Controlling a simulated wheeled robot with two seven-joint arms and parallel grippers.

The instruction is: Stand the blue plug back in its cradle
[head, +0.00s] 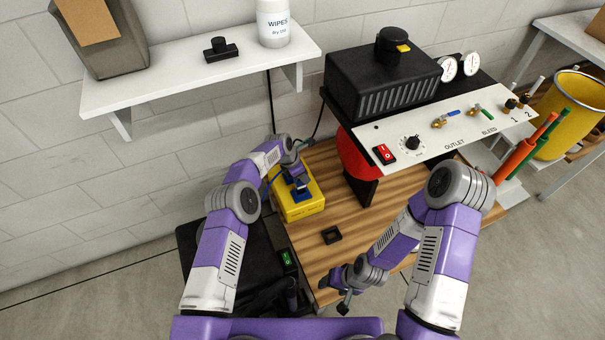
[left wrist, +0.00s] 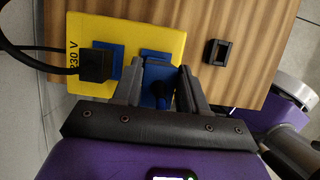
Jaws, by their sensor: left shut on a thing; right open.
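My left gripper (head: 299,186) is over the yellow socket box (head: 305,208), shut on the blue plug (left wrist: 158,74). In the left wrist view the plug sits between the two fingers (left wrist: 158,88), right in front of a blue socket on the yellow box (left wrist: 172,32). I cannot tell whether it is in the socket or just above it. A small black square holder (head: 332,235), likely the cradle, lies empty on the wooden table, and it also shows in the left wrist view (left wrist: 217,52). My right gripper (head: 345,297) is open and empty near the table's front edge.
A black plug with a cable (left wrist: 95,64) is in the box's other socket. A control panel (head: 450,130) with a red switch overhangs the table at the right. A white shelf (head: 200,75) is above left. The table (head: 312,262) around the black holder is clear.

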